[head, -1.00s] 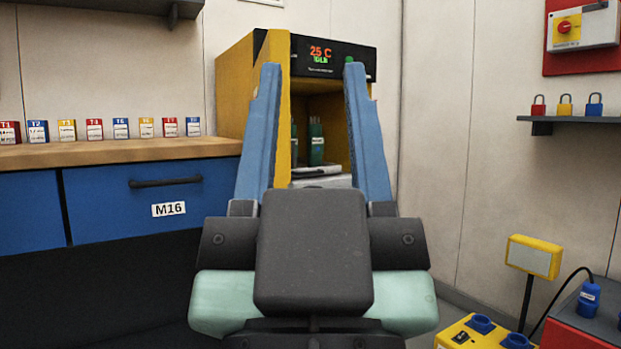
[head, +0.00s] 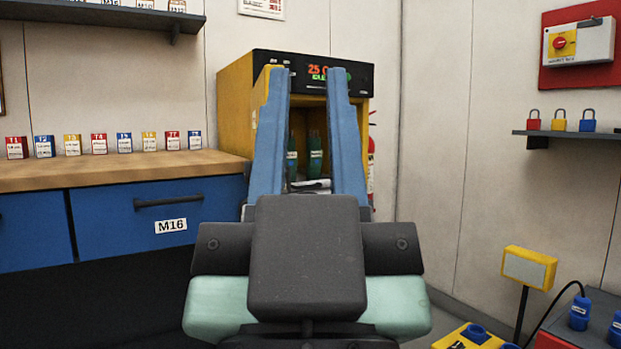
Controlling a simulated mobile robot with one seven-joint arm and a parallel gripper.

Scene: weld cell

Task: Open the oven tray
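The yellow oven (head: 238,110) stands at the back, with a black display panel (head: 358,78) on top. Its front is open, and a yellow door panel (head: 262,84) shows edge-on, mostly behind my left finger. Inside, green bottles (head: 315,155) stand above a light grey tray-like part (head: 310,185) low in the opening. My gripper (head: 307,80) points at the oven, its two blue fingers apart, with nothing visibly held between them. My fingers and wrist hide the oven's lower front and much of the tray, so I cannot tell how far out it is.
A wooden-topped blue bench (head: 120,170) with an M16 drawer is on the left. A red fire extinguisher (head: 371,160) stands right of the oven. A yellow post box (head: 529,267) and blue-plugged equipment (head: 580,310) are at lower right. A padlock shelf (head: 570,134) is on the right wall.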

